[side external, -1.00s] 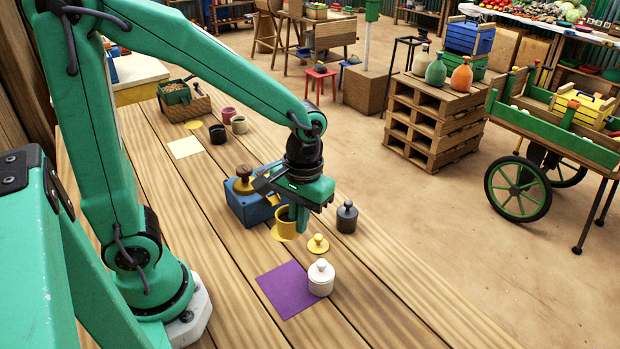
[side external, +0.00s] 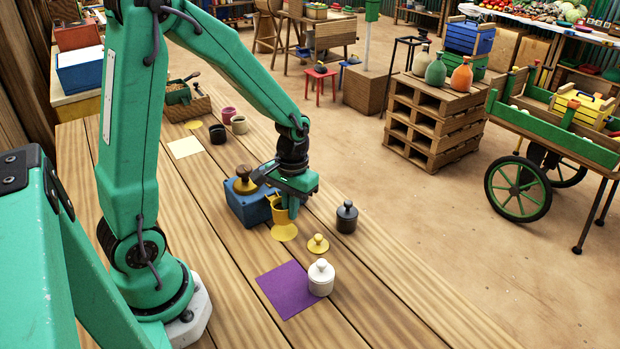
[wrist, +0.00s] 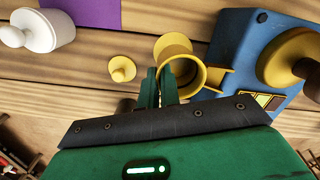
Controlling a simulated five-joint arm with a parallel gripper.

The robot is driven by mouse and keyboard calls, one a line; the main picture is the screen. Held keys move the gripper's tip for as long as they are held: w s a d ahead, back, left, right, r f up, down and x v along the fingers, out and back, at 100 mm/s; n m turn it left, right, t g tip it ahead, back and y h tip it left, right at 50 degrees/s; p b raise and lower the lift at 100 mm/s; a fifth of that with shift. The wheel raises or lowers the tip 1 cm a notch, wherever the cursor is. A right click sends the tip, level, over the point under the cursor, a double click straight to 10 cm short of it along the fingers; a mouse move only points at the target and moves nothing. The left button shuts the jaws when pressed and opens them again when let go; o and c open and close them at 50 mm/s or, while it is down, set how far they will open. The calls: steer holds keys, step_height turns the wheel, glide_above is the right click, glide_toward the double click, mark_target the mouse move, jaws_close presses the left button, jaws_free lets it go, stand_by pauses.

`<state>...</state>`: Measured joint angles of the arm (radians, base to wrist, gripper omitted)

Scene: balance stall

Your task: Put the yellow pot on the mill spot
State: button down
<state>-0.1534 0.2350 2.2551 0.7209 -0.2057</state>
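No patch is labelled, so I cannot tell which is the mill spot.
A yellow knobbed lid (side external: 318,244), a dark knobbed pot (side external: 347,217) and a white one (side external: 321,279) by a purple square (side external: 281,292) stand nearby.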

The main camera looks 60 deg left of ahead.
steer(key=shift+f, duration=2)
steer(key=c, duration=1.6)
jaws_free()
steer(key=shift+f, duration=0.1)
steer(key=shift+w+d+r, duration=0.1)
steer(key=shift+w+r, duration=0.05)
steer(key=shift+r, duration=1.9)
steer(key=shift+w+r, duration=0.15)
steer(key=shift+r, duration=1.85)
steer(key=shift+w+d+r, duration=0.1)
steer(key=shift+w+r, duration=0.05)
steer(key=shift+r, duration=1.9)
